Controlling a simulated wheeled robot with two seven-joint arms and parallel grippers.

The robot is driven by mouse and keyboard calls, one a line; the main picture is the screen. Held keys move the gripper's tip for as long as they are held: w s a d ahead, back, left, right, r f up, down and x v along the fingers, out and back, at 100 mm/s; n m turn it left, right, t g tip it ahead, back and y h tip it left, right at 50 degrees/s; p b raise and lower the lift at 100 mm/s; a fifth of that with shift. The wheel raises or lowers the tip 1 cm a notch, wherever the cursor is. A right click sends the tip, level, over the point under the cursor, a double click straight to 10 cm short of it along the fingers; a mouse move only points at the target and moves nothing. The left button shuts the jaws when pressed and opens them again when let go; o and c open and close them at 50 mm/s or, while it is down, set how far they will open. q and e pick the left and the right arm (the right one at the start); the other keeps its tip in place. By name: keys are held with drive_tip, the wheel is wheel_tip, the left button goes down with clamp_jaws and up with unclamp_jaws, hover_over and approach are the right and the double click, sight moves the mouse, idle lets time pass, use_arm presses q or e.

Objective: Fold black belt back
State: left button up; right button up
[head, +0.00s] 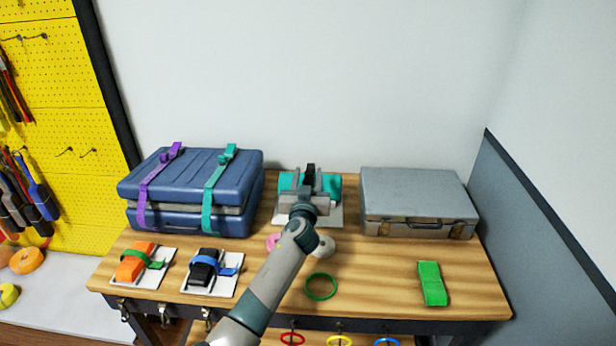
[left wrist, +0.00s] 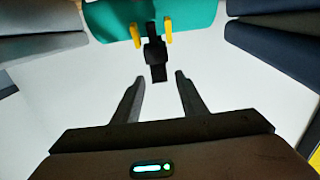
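The black belt (head: 310,170) stands up at the teal roll (head: 334,184) at the back middle of the table, beyond my left gripper (head: 310,192). In the left wrist view the black belt (left wrist: 154,48) hangs from the teal roll (left wrist: 112,14) between two yellow pieces (left wrist: 168,31). Its lower end lies just ahead of the gap between my left fingertips (left wrist: 160,78). The fingers are apart with nothing between them, and I see no contact with the belt. The head view hides much of the belt behind my gripper. My right gripper is in neither view.
A blue suitcase (head: 236,172) with purple and teal straps stands left, a grey case (head: 415,190) right. In front lie an orange roll (head: 133,264), a black roll (head: 203,270), a green ring (head: 320,286) and a green strap (head: 431,284). The front right table is mostly clear.

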use_arm(q)
drive_tip(key=shift+c, duration=0.5)
clamp_jaws()
